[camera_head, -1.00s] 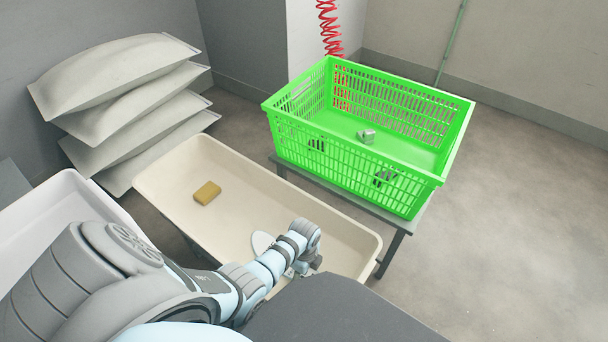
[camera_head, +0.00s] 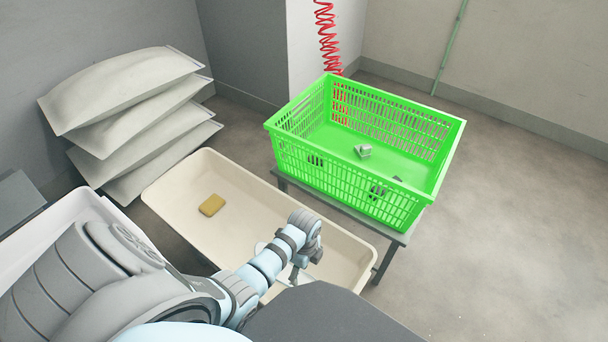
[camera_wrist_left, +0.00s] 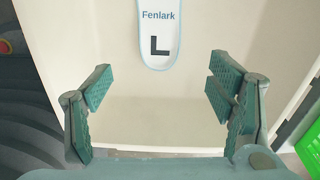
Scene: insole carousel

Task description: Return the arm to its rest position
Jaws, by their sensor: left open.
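My left arm comes in from the left in the head view, its wrist (camera_head: 303,228) over the right part of the cream tray (camera_head: 180,180). The gripper itself is mostly hidden there behind the wrist. In the left wrist view my left gripper (camera_wrist_left: 160,80) is open, with nothing between its fingers. A white insole (camera_wrist_left: 158,40) marked "Fenlark" and "L" lies on the tray floor beyond the fingertips, apart from them, its upper end cut off. In the head view a pale piece of it (camera_head: 261,247) shows beside my arm. My right gripper is not in view.
A yellow block (camera_head: 212,205) lies in the tray's left part. A green basket (camera_head: 345,180) with several small grey items stands on a grey table (camera_head: 398,238) behind the tray. Stacked sacks (camera_head: 125,90) are at the left. Floor at the right is clear.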

